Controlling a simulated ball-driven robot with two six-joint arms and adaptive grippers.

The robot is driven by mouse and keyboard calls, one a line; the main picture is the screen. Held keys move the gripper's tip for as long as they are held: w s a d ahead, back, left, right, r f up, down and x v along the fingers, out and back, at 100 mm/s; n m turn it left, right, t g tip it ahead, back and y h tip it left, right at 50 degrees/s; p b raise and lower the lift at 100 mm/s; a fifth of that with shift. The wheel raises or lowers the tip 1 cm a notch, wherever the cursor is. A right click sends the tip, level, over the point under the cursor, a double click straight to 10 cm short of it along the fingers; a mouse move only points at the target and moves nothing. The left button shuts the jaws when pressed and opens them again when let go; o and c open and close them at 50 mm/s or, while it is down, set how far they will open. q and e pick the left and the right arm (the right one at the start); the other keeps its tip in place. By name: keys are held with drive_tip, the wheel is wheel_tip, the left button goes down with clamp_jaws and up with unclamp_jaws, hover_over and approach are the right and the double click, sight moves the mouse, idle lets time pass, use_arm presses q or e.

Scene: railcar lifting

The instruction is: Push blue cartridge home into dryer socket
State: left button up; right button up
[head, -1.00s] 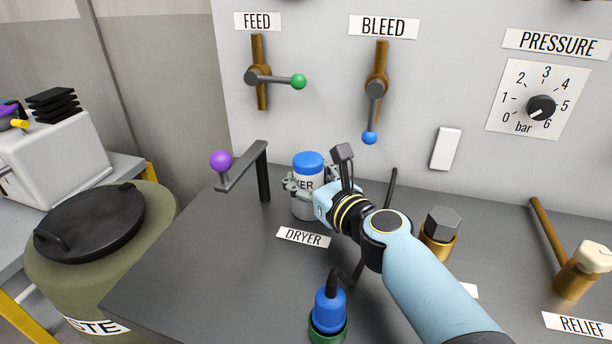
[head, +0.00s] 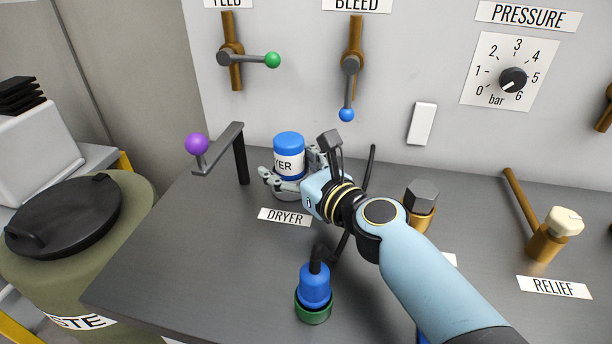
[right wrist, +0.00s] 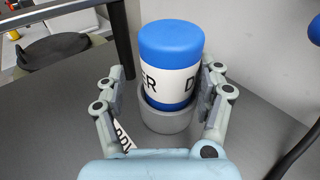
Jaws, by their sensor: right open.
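The blue cartridge (head: 289,148), with a white label, stands upright in the grey dryer socket (head: 292,194) behind the DRYER sign. In the right wrist view the cartridge (right wrist: 171,60) sits inside the rim of the round grey socket (right wrist: 165,120); how deep it sits I cannot tell. My right gripper (head: 293,172) is open, with one finger on each side of the cartridge. In the right wrist view my right gripper (right wrist: 165,95) shows a gap between each finger and the cartridge. My left gripper is not in view.
A lever with a purple knob (head: 196,144) stands left of the socket. A blue plug in a green ring (head: 313,306) is in front. A hex-topped brass fitting (head: 422,203) and the relief valve (head: 550,235) are to the right. The panel wall rises behind.

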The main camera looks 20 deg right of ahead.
drive_tip(key=v, duration=0.7)
drive_tip(key=shift+s+d, duration=0.1)
drive_tip(key=shift+s, duration=0.3)
drive_tip(key=shift+s+r, duration=0.1)
drive_tip(key=shift+s, duration=0.35)
drive_tip(key=shift+r, duration=0.15)
